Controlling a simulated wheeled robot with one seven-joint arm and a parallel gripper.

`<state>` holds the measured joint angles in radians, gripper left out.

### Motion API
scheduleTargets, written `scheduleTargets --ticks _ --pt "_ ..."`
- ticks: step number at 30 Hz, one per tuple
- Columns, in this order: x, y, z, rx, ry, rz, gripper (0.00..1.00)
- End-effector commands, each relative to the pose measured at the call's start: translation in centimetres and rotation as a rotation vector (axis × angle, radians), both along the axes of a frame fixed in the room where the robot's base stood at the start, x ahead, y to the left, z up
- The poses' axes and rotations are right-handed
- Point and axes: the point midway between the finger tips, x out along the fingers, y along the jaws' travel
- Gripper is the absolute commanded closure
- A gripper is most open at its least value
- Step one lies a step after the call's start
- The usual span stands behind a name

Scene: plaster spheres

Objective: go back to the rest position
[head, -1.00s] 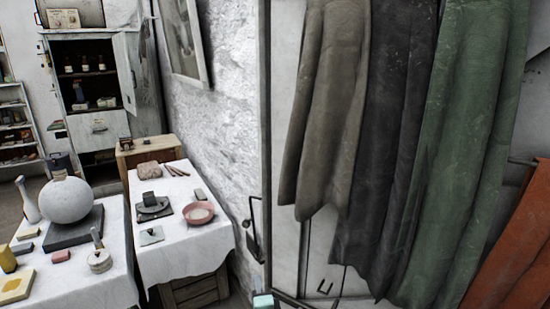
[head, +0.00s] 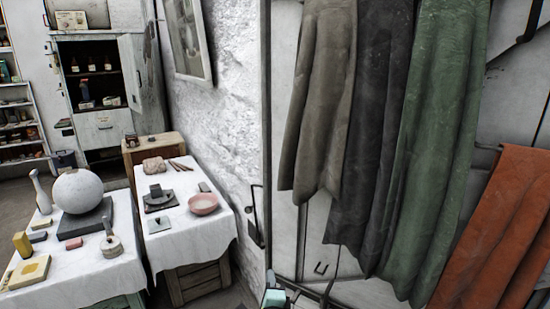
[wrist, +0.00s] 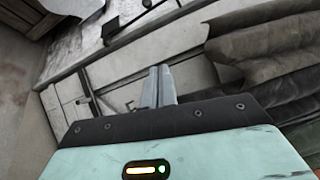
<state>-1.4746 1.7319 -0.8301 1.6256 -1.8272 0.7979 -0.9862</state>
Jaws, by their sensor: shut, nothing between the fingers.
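My gripper (wrist: 158,84) shows in the wrist view with its two grey fingers together and nothing between them. It points at a pale panelled door and wall, apart from any object. In the head view a small pale teal part of my arm (head: 274,298) shows at the bottom edge, in front of the panelled wall. The fingers are not clear in the head view.
Hanging cloths, brown (head: 325,100), dark grey (head: 378,140), green (head: 437,140) and orange (head: 500,235), cover the right side. Two white-draped tables stand at left, bearing a plaster sphere (head: 82,191) and a pink bowl (head: 203,204). An open cabinet (head: 95,85) stands behind.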

Motion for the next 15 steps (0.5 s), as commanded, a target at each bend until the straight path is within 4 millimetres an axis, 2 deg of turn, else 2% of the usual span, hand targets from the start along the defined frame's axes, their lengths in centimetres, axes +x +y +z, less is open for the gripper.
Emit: scheduleTargets --ticks 8,12,15 --pt "0.2 -5.5 1.7 0.264 0.041 -0.238 1.00" --pt "-0.5 -9.1 2.5 0.461 0.060 -0.415 1.00" --pt "-1.9 -12.1 3.2 0.650 0.067 -0.588 1.00"
